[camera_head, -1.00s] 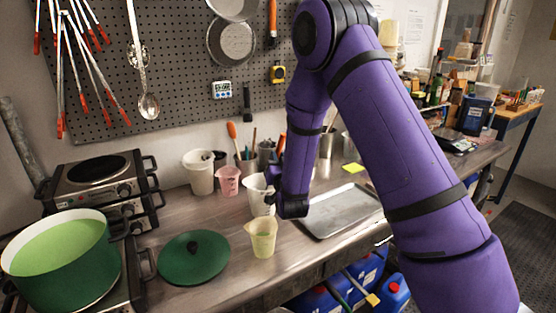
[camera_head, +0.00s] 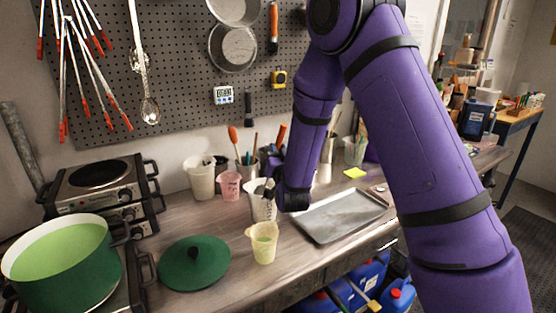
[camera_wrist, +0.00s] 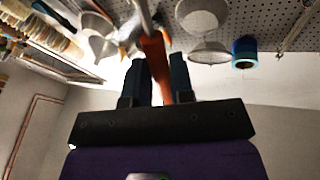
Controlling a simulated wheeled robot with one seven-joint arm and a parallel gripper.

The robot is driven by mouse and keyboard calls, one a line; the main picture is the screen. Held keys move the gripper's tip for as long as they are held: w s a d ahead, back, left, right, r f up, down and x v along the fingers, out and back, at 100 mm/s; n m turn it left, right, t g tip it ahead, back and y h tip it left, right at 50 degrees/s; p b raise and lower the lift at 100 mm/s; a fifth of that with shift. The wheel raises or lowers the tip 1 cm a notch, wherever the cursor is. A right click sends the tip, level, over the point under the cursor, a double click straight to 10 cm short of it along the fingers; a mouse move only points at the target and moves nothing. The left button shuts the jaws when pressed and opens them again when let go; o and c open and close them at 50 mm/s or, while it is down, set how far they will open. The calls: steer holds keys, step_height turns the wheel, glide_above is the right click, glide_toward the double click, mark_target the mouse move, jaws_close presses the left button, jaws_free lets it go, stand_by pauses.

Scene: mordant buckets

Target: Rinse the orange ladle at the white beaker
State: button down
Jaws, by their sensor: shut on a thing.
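My gripper (camera_head: 273,187) is low over the bench, at the upper right side of a white beaker (camera_head: 261,208) with dark markings. In the wrist view my gripper (camera_wrist: 157,64) is shut on the orange handle of the ladle (camera_wrist: 155,52), whose grey shaft runs on past the fingertips. The ladle's bowl is not visible. In the head view my gripper and arm hide much of the beaker's mouth, so I cannot tell whether the ladle is inside it.
A cream jug (camera_head: 264,244) stands just in front of the beaker. A pink beaker (camera_head: 229,186) and a larger white container (camera_head: 200,177) stand left. A metal tray (camera_head: 343,216) lies right. A green lid (camera_head: 194,262) and a green pot (camera_head: 62,262) are at front left.

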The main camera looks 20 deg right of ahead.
step_height(320, 180, up, 7)
stand_by(0.7)
stand_by(3.1)
steer(key=shift+r, duration=2.55)
